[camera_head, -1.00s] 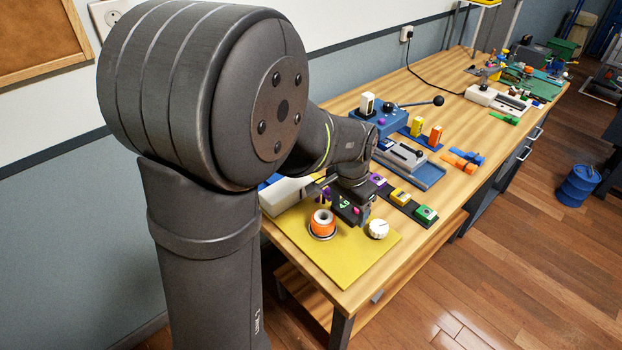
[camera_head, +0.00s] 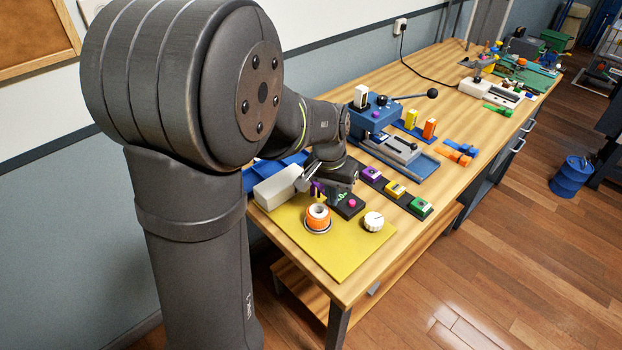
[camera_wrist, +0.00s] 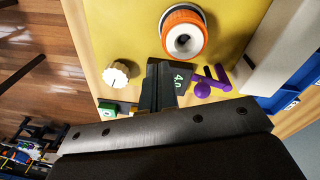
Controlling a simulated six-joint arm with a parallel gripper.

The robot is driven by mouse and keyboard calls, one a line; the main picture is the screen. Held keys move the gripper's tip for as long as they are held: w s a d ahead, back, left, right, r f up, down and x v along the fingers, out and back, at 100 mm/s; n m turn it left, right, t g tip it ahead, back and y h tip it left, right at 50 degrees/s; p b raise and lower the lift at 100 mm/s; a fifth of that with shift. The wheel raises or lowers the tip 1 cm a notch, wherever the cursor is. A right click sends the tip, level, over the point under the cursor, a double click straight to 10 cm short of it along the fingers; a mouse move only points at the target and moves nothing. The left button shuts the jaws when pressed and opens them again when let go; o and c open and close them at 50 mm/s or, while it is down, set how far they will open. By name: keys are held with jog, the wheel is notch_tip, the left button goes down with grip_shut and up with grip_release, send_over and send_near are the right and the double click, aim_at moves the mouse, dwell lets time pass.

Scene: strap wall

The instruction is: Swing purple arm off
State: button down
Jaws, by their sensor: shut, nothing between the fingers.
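The purple arm (camera_head: 318,188) is a small purple lever beside a dark box with green digits (camera_head: 342,197) on the yellow mat (camera_head: 345,260). In the wrist view the purple arm (camera_wrist: 212,82) shows as purple bars and a round part, just right of the dark box (camera_wrist: 180,78). My gripper (camera_head: 334,186) is low over the mat, close to the purple arm and partly hiding the box. In the wrist view my dark fingers (camera_wrist: 157,88) are together, empty, left of the purple arm. Whether they touch the box cannot be told.
An orange ring part (camera_head: 318,218) and a white knob (camera_head: 373,221) stand on the mat nearby. A pale block (camera_head: 278,187) lies left of the purple arm. A row of purple, yellow and green blocks (camera_head: 396,190) is to the right. The mat's front is clear.

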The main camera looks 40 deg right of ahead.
jog(key=w+a+r+n+g+h, duration=0.2)
jog(key=w+a+r+n, duration=0.1)
jog(key=w+n, duration=0.5)
jog(key=w+a+r+n+g+h, duration=0.3)
jog(key=w+n, duration=0.5)
jog(key=n, duration=0.6)
jog(key=shift+a+r+n, duration=0.4)
jog(key=shift+a+r, duration=0.1)
jog(key=shift+r, duration=0.35)
jog(key=shift+s, duration=0.1)
jog(key=s+d+r+x, duration=0.1)
jog(key=x, duration=1.2)
jog(key=shift+d+r, duration=0.15)
jog(key=shift+d, duration=0.05)
jog(key=shift+s, duration=0.15)
jog(key=shift+s+n+t+h, duration=0.1)
jog(key=shift+n+t+h, duration=0.2)
jog(key=shift+n+t, duration=0.35)
